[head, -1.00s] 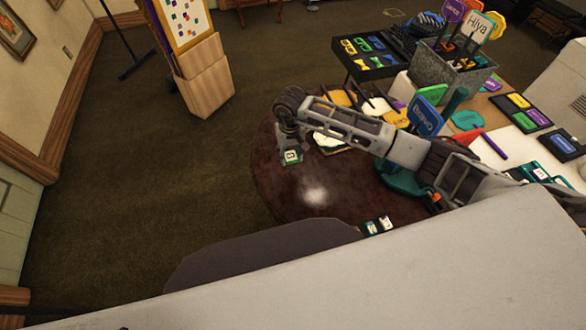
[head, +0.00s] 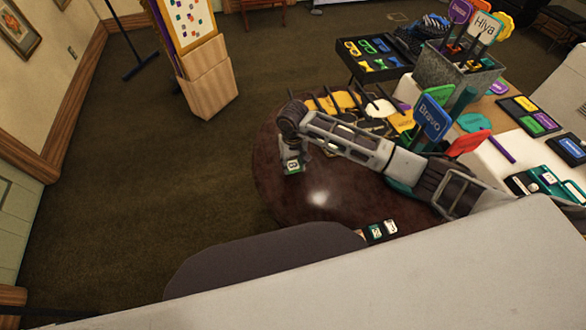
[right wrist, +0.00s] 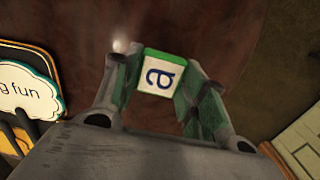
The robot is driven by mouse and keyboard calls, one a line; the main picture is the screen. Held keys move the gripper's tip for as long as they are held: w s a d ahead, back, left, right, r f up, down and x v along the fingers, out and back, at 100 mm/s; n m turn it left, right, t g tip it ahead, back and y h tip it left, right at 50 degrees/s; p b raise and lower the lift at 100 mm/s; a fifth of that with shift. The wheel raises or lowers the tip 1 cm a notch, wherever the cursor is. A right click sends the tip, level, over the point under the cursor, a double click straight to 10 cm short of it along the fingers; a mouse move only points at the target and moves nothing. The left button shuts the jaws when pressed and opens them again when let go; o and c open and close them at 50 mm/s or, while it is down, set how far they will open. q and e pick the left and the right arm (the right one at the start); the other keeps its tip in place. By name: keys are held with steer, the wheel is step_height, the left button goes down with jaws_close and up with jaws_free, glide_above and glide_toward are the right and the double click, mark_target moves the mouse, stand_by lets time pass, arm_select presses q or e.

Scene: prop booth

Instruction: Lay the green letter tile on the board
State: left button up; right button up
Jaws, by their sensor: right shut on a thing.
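The tile also shows below the fingers in the head view (head: 292,167). It is over the left part of the round dark table (head: 330,197); its height above the table is unclear. A board with coloured squares (head: 187,22) stands on an easel at the back left, well apart from the gripper. I cannot tell whether this is the task's board. My left gripper is not in view.
Other letter tiles (head: 381,230) lie at the table's near edge. A blue "Bravo" sign (head: 433,118) and other signs stand to the right, near my arm. A speech-bubble sign (right wrist: 27,97) is left in the wrist view. The table's front middle is clear.

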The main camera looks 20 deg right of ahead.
mark_target(293, 165)
steer(key=shift+f+b, duration=0.4)
steer(key=shift+f, duration=0.95)
steer(key=shift+f+b, duration=0.3)
steer(key=shift+f, duration=0.1)
steer(key=o, duration=0.7)
steer(key=shift+o, duration=0.8)
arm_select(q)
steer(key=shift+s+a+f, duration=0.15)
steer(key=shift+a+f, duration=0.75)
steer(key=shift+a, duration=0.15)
